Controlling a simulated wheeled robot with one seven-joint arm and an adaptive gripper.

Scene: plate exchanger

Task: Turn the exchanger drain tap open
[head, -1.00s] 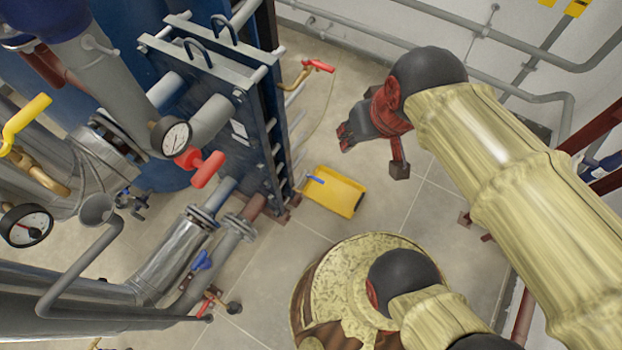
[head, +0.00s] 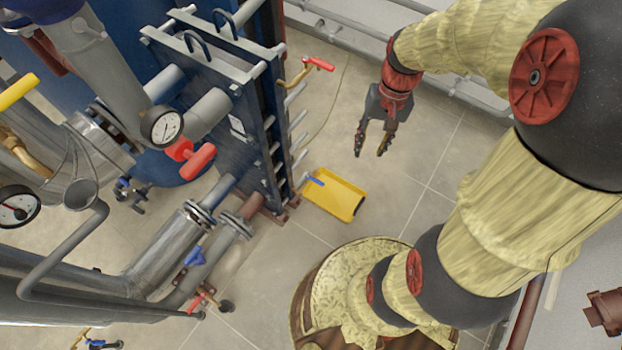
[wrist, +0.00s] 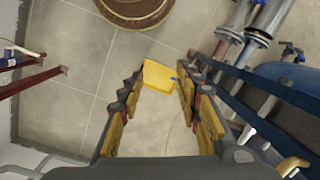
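A blue lever (head: 314,180) sits low by the plate exchanger (head: 240,130), at the edge of a yellow tray (head: 335,196) on the floor. A brass tap with a red handle (head: 318,64) sticks out higher on the exchanger's right side. No label shows which one is the drain tap. My gripper (head: 371,150) is open and empty, right of the exchanger, pointing down, apart from both. In the wrist view the yellow tray (wrist: 158,77) shows beyond the open fingers, with the small blue lever (wrist: 175,80) at its right edge.
Pipes with a gauge (head: 162,127) and a red valve handle (head: 198,161) stand left of the exchanger. Grey pipes (head: 350,35) run along the back wall. The tiled floor (head: 400,190) around the tray is mostly clear.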

